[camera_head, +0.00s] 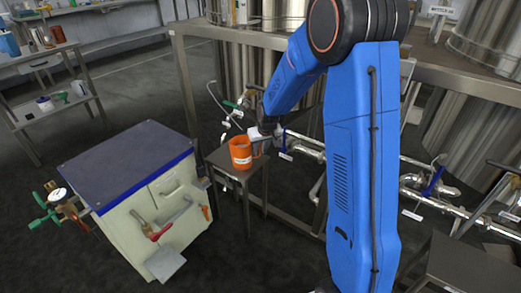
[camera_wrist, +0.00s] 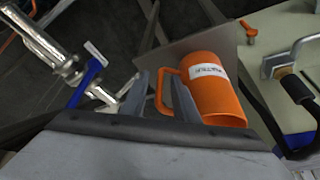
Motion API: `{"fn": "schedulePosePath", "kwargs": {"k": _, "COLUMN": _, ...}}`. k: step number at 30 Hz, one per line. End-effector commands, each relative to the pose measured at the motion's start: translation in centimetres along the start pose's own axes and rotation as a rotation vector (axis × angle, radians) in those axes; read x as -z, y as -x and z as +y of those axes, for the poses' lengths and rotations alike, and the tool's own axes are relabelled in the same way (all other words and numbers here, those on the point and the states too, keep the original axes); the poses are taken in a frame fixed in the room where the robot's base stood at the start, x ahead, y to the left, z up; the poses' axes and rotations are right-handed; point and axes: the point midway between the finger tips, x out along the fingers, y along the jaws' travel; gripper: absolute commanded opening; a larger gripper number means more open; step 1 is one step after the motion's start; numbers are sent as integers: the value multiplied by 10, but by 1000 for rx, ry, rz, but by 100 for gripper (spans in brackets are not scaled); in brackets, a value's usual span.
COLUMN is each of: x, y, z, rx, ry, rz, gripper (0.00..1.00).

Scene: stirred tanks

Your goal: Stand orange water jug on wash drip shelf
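The orange jug (camera_head: 241,152), with a white label, stands upright on a small grey metal stand (camera_head: 222,158) beside the pale cabinet. My gripper (camera_head: 260,137) is at the jug's right, on its handle side. In the wrist view the jug (camera_wrist: 213,90) is right of centre, its handle (camera_wrist: 160,92) between the two fingers of my gripper (camera_wrist: 163,98). The fingers are apart, one passing between handle and body; no firm grip shows. I cannot tell which surface is the wash drip shelf.
A pale cabinet with a dark top (camera_head: 125,165) stands left of the stand, with hand tools on its side. Steel pipes with blue-handled valves (camera_head: 433,181) run at right, below the large tanks. A bench (camera_head: 45,65) stands back left. Dark floor is open between bench and cabinet.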

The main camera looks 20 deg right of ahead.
Motion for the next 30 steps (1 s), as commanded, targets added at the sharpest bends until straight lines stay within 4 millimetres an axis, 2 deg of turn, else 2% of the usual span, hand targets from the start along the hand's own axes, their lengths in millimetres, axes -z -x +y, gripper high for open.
{"fn": "schedulePosePath", "kwargs": {"k": 4, "x": 1, "y": 6, "z": 0, "rx": 0, "ry": 0, "rz": 1, "gripper": 27}}
{"fn": "schedulePosePath", "kwargs": {"k": 8, "x": 2, "y": 21, "z": 0, "rx": 0, "ry": 0, "rz": 3, "gripper": 27}}
{"fn": "schedulePosePath", "kwargs": {"k": 21, "x": 1, "y": 95, "z": 0, "rx": 0, "ry": -1, "rz": 3, "gripper": 27}}
{"fn": "schedulePosePath", "kwargs": {"k": 30, "x": 1, "y": 121, "z": 0, "rx": 0, "ry": 0, "rz": 1, "gripper": 27}}
